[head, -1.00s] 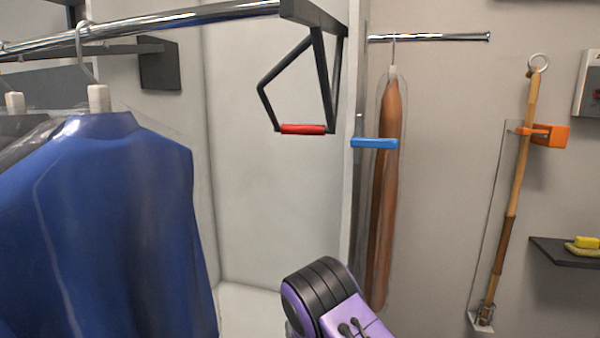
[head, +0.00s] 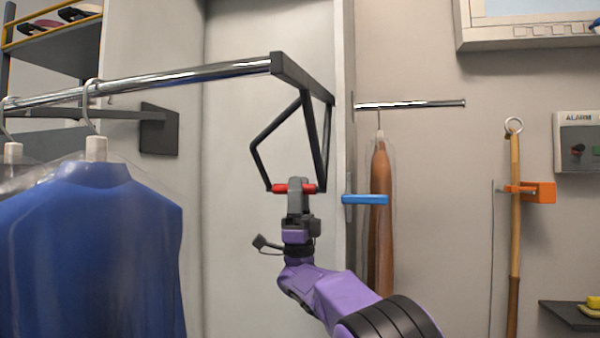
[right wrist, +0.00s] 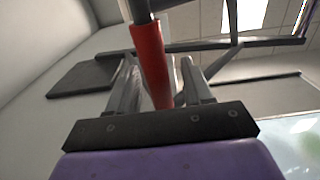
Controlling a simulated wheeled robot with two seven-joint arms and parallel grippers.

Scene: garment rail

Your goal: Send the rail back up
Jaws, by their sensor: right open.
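The chrome rail (head: 190,78) is lowered, with a dark bracket at its right end. A black pull handle (head: 312,140) hangs from the bracket, with a red grip (head: 280,188) at its bottom. My right gripper (head: 296,186) points up at the red grip, its fingers overlapping it in the head view. In the right wrist view the red grip (right wrist: 150,65) lies between the two open fingers (right wrist: 155,85). Whether a finger touches it I cannot tell. My left gripper is not in view.
A blue garment (head: 95,240) in clear cover hangs from the rail at left. A blue handle (head: 365,199) sits on the panel edge right of my gripper, by a brown garment (head: 380,230). A pole in an orange clip (head: 540,192) and an alarm box (head: 580,140) are farther right.

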